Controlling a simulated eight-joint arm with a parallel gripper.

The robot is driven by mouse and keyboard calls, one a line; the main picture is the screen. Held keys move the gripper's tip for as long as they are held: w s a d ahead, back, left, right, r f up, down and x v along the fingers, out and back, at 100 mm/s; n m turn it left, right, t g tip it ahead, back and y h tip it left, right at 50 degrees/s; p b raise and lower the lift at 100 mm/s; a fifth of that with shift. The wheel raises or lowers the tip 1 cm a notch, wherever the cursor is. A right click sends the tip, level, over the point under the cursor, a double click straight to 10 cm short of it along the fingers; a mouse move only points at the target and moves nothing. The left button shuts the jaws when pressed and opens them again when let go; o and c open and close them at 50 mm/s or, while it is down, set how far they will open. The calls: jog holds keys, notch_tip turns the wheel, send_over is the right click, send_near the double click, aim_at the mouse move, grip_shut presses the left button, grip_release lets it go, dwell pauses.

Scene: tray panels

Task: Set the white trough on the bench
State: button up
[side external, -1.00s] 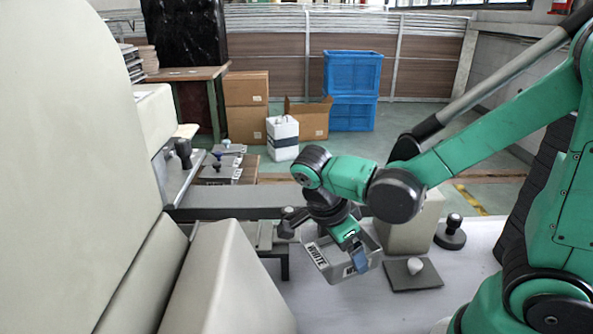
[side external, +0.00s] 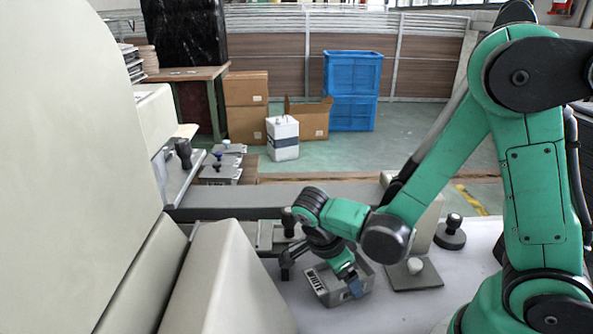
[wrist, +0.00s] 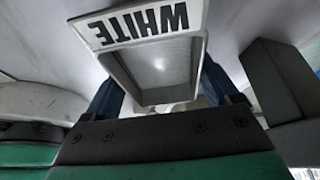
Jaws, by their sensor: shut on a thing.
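The white trough (side external: 324,288) is a small grey-white open box with a "WHITE" label on its side. In the side external view it is at or just above the pale bench top (side external: 400,310); I cannot tell if its base touches. My gripper (side external: 353,284) has blue fingers and is shut on the trough's wall. In the wrist view the trough (wrist: 150,62) fills the top middle, its label upside down and its inside looking empty. The gripper's dark blue fingers (wrist: 160,92) show on both sides of it.
A dark square plate with a pale knob (side external: 416,268) lies right of the trough. A black round-knobbed handle (side external: 451,232) stands behind it. A beige block (side external: 225,285) stands to the left, and a grey beam (side external: 270,204) runs behind. The bench front is clear.

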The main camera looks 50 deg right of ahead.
jog(key=o, duration=1.4)
jog(key=shift+f, duration=0.1)
jog(key=v, duration=1.2)
jog(key=shift+a, duration=0.1)
jog(key=shift+w, duration=0.1)
